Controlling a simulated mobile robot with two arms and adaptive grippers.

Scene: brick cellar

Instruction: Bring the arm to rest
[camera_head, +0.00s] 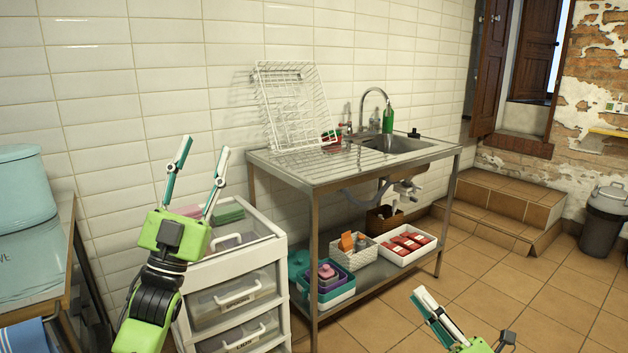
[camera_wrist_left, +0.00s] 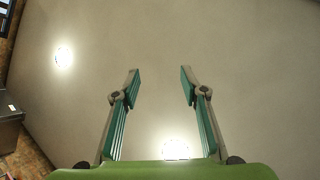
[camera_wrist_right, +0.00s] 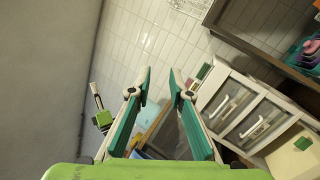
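My left gripper (camera_head: 204,147) is raised at the left of the head view, with its fingers pointing up in front of the tiled wall. Its fingers are apart with nothing between them, and the left wrist view shows the same empty gap (camera_wrist_left: 160,72) against the plain ceiling. My right gripper (camera_head: 424,298) is low at the bottom of the head view, above the tiled floor, partly cut off by the frame. The right wrist view shows its fingers (camera_wrist_right: 160,72) apart, with a narrower gap at the tips and nothing held.
A white drawer unit (camera_head: 283,262) stands right beside my left gripper. A steel sink table (camera_head: 330,180) carries a white wire rack (camera_head: 292,105). A teal canister (camera_head: 22,200) stands at far left. Tiled steps (camera_head: 505,205) and a grey bin (camera_head: 600,222) are at right. Open floor lies between.

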